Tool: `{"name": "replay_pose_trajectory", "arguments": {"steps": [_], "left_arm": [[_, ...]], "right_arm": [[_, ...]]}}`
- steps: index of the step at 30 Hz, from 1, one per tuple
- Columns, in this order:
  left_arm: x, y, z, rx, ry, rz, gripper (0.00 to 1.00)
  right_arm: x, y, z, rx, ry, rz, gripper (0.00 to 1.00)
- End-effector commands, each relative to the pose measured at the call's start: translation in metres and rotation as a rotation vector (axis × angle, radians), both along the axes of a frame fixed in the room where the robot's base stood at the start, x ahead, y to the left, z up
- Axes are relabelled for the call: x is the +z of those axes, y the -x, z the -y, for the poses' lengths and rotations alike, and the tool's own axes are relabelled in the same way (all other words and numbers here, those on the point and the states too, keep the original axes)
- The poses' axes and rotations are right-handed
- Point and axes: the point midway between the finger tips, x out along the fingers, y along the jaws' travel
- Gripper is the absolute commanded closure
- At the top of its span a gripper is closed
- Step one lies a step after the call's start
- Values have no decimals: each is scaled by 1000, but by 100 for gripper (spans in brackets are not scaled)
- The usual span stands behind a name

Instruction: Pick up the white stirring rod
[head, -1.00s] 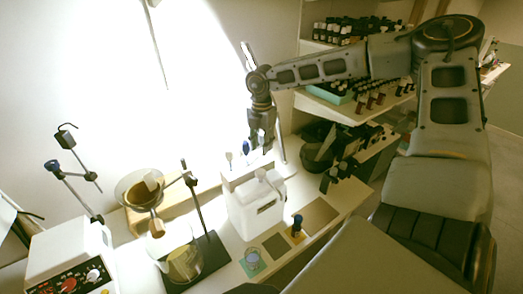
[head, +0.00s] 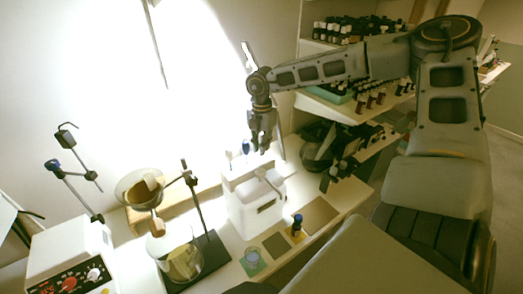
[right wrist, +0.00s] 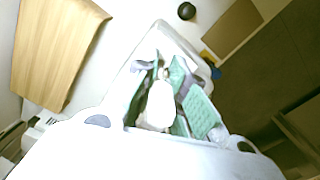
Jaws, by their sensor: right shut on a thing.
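The rest of the rod is hidden by the fingers or lost in the glare. In the head view the rod cannot be made out clearly at the fingertips. My left gripper is not in view.
A blue-topped tool (head: 246,147) stands close left. A funnel (head: 139,190) and a glass beaker (head: 181,262) stand further left. Bottle shelves are behind.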

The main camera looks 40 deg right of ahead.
Motion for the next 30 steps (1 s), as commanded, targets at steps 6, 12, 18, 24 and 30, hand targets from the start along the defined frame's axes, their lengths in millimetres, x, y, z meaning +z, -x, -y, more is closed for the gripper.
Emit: {"name": "replay_pose_trajectory", "arguments": {"steps": [6,12,18,24,30], "left_arm": [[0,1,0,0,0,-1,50],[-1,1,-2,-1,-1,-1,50],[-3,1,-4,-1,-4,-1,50],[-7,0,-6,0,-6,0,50],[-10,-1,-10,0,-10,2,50]], "right_arm": [[1,0,0,0,0,0,100],[6,-1,0,0,0,2,100],[20,-1,0,-1,0,2,100],[43,-1,0,1,1,3,100],[70,-1,0,0,2,4,100]]}}
